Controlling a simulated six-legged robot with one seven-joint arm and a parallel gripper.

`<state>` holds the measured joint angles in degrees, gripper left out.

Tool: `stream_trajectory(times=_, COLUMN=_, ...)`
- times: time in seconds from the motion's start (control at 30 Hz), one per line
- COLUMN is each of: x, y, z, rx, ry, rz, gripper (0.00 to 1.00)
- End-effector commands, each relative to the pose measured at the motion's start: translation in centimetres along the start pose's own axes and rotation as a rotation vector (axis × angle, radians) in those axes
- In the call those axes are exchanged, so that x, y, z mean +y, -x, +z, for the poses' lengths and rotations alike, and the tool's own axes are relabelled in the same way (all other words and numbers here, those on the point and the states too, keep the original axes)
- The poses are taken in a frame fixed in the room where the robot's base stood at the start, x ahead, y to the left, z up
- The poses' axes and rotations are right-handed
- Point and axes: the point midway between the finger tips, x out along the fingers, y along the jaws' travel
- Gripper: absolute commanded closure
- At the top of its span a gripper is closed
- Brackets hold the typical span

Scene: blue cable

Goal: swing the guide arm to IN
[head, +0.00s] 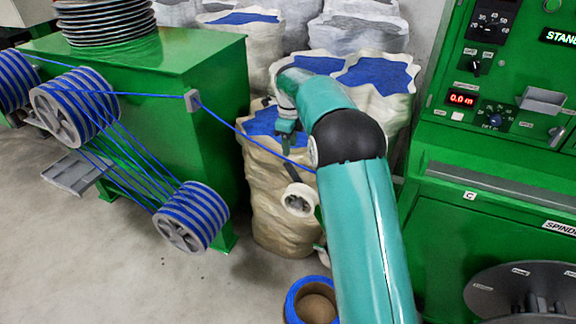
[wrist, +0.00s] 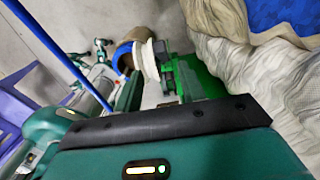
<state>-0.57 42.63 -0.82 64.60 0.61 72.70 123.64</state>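The guide arm shows in the head view as a short dark lever with a white roller (head: 299,200) at its lower end, left of my teal arm; my arm hides part of its mounting. The white roller also shows in the wrist view (wrist: 151,60). No IN mark can be read. My gripper (head: 286,133) points down above the roller, in front of the sacks. Its fingers are small and dark, and I cannot tell whether they are apart or touching the lever. The blue cable (head: 245,134) runs from the green stand down past my gripper and behind my arm.
A green stand (head: 215,75) with cable-wound pulleys (head: 193,217) is at the left. Pale sacks (head: 275,210) stand close behind my gripper. A green control cabinet (head: 440,215) is at the right. A blue coil (head: 292,298) lies low, beside my arm. Floor is clear at lower left.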

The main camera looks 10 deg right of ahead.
Motion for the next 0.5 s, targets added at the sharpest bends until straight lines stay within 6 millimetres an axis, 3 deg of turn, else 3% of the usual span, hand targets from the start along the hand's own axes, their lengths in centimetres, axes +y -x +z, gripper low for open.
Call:
stream_trajectory(times=0.3, x=0.0, y=-6.5, z=0.1, rx=0.002, ry=0.0, rz=0.004, gripper=0.6)
stream_trajectory(times=0.5, x=0.0, y=-8.8, z=0.3, rx=0.002, ry=0.002, rz=0.002, gripper=0.6)
